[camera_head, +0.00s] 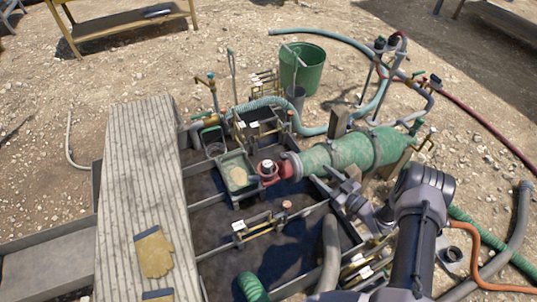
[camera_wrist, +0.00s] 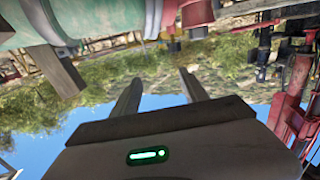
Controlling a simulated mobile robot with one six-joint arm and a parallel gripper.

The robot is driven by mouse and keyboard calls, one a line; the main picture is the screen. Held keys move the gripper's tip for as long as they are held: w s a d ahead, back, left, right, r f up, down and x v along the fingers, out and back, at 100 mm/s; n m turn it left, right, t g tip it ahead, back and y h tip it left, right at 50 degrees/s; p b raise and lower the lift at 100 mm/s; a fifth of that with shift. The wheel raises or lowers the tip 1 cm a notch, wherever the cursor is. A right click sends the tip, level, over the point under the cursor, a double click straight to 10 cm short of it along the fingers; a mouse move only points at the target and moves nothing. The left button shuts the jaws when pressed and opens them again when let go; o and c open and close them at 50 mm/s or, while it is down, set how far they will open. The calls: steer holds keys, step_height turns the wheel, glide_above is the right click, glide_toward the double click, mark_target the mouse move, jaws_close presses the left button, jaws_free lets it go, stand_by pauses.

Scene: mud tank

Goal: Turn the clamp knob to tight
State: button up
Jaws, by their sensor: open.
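I cannot tell for sure which part is the clamp knob. A small reddish knob (camera_head: 287,205) stands at the end of a brass bracket (camera_head: 258,225) on the tank's cross wall. A red fitting (camera_head: 268,172) with a pale top sits at the left end of the green cylinder (camera_head: 345,152). My gripper (camera_head: 322,178) is open and empty, just below the cylinder and right of both. In the wrist view, my two fingers (camera_wrist: 158,88) stand apart with nothing between them. The green cylinder (camera_wrist: 90,15) and red fitting (camera_wrist: 195,12) show upside down at the top.
The mud tank has several grey dividing walls (camera_head: 215,197). A ribbed walkway (camera_head: 140,170) with tan gloves (camera_head: 154,253) lies at left. A green bucket (camera_head: 302,68) stands at the back. Teal hose (camera_head: 385,95) and orange hose (camera_head: 474,245) run at right.

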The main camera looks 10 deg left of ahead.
mark_target(287, 158)
steer(key=shift+n+g+y, duration=0.3)
steer(key=shift+y, duration=0.3)
steer(key=b+x, duration=0.2)
steer(key=x, duration=0.3)
steer(key=s+a+f+b+x, duration=0.1)
steer(key=x, duration=0.4)
steer(key=s+b+x, duration=0.1)
steer(key=b+x, duration=0.1)
steer(key=x, duration=0.4)
steer(key=shift+s+a+f+b, duration=0.1)
steer(key=shift+a+f+b, duration=0.2)
steer(key=shift+a, duration=0.15)
steer(key=shift+w+a+r, duration=0.1)
steer(key=shift+w+a, duration=0.15)
steer(key=shift+a, duration=0.05)
jaws_close()
